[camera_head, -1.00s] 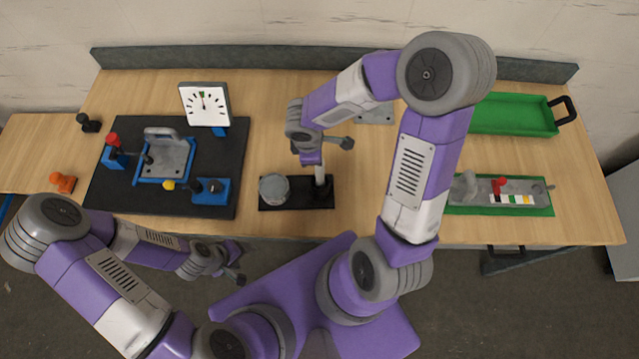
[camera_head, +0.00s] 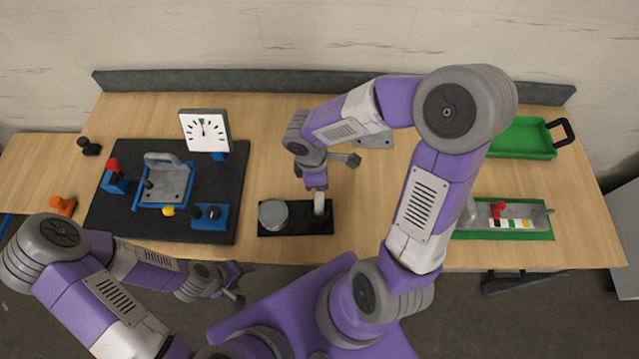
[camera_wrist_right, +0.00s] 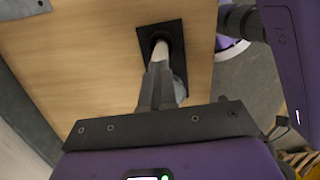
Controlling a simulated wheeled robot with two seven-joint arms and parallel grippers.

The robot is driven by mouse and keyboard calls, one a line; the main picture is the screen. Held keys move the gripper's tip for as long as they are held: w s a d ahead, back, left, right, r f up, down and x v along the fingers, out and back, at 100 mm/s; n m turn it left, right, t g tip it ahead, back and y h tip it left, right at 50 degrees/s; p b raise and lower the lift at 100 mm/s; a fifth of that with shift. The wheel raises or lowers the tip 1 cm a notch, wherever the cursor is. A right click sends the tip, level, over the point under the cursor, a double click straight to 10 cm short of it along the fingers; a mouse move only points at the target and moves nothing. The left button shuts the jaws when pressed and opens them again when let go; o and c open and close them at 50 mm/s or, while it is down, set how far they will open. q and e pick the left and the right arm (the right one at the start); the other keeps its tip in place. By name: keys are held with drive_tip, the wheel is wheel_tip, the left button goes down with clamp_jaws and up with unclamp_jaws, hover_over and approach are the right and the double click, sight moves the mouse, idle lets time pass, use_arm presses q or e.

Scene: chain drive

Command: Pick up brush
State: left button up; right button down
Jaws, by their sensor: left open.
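The brush (camera_head: 319,204) shows as a pale, upright handle at the right end of a small black mat (camera_head: 290,230) near the table's front edge. In the right wrist view the pale handle (camera_wrist_right: 161,50) rises from a dark round base on the black mat. My right gripper (camera_head: 316,185) is right at the top of the handle in the head view. Its grey fingers (camera_wrist_right: 160,88) are at the handle in the wrist view; whether they close on it cannot be told. The bristles are hidden. My left gripper (camera_head: 238,283) is open and empty, in front of the table.
A round grey tin (camera_head: 273,214) stands on the same mat, left of the brush. A large black mat with a blue-framed device (camera_head: 165,186) and a dial (camera_head: 204,131) lies left. A green tray (camera_head: 520,138) and a green-based fixture (camera_head: 505,234) stand right.

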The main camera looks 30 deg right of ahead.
drive_tip(key=c, duration=1.9)
unclamp_jaws()
drive_tip(key=shift+w+r, duration=0.1)
drive_tip(key=shift+w, duration=0.15)
drive_tip(key=o, duration=0.8)
drive_tip(key=shift+s+r, duration=0.1)
drive_tip(key=shift+c, duration=0.2)
drive_tip(key=o, duration=0.8)
drive_tip(key=shift+c, duration=0.2)
drive_tip(key=shift+r, duration=0.1)
